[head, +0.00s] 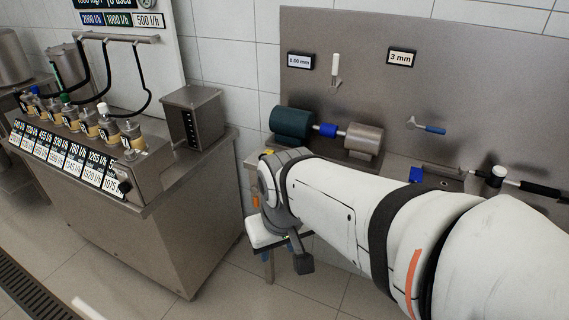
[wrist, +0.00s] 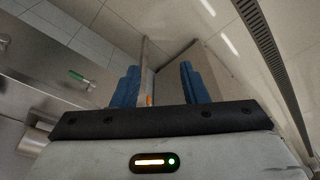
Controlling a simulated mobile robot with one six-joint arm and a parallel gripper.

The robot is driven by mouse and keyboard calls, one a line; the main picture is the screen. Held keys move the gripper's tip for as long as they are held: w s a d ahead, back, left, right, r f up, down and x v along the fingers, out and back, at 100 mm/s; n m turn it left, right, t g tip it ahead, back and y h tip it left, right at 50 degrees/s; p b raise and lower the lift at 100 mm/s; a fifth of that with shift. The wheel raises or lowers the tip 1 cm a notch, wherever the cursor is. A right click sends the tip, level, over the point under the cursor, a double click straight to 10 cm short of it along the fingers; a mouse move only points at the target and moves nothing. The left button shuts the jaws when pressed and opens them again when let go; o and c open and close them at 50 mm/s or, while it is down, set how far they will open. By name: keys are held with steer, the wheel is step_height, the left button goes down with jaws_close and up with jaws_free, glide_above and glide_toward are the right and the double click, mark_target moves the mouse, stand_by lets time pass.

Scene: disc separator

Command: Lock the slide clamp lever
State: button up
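No slide clamp lever shows clearly enough to name for certain. A small orange part (head: 256,201) shows at the bench's left end beside my wrist. A small orange piece (wrist: 150,100) also shows between my fingers in the wrist view, close to the left finger; I cannot tell if they are the same thing. My gripper (wrist: 160,82) has its two blue fingers apart, with a grey post (wrist: 144,58) behind the gap. No grasp is visible. In the head view my gripper hangs low by the bench's left end, its fingertips hidden. My arm covers much of the bench front.
A motor with a teal cylinder (head: 291,122) and blue coupling stands on the bench. A blue-handled tool (head: 430,129) hangs on the back panel (head: 468,80). A steel cabinet (head: 150,235) with dosing valves stands left. Open tiled floor lies between cabinet and bench.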

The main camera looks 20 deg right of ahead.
steer(key=shift+a, duration=0.1)
step_height(320, 180, down, 8)
steer(key=w+a+m+g+y+b, duration=0.2)
steer(key=m+g+y, duration=0.1)
steer(key=y, duration=0.3)
steer(key=w+d+f+m+t+y+b, duration=0.25)
steer(key=w+m+t+y, duration=0.2)
steer(key=w, duration=0.35)
steer(key=w+d+f+m+t+h+b, duration=0.1)
steer(key=w+d+f+m+t, duration=0.25)
steer(key=d, duration=0.35)
steer(key=w+d+f+m+t+h, duration=0.1)
steer(key=w+d+f+m+t, duration=0.15)
steer(key=d+t, duration=0.35)
steer(key=s+d+f+m+t+h+b, duration=0.1)
steer(key=s+d+f+m+h, duration=0.15)
steer(key=d+f+h, duration=0.4)
steer(key=s+d+f+m+t+h, duration=0.1)
steer(key=d+m+t+h, duration=0.2)
steer(key=d, duration=0.7)
steer(key=shift+m+g, duration=0.5)
steer(key=shift+g, duration=0.1)
steer(key=shift+w+d+f, duration=0.1)
steer(key=shift+w+f, duration=0.15)
steer(key=shift+w, duration=1)
steer(key=shift+w+f, duration=0.3)
steer(key=shift+w, duration=0.9)
steer(key=shift+w+d+f, duration=0.1)
steer(key=shift+w+f, duration=0.15)
steer(key=shift+w, duration=1)
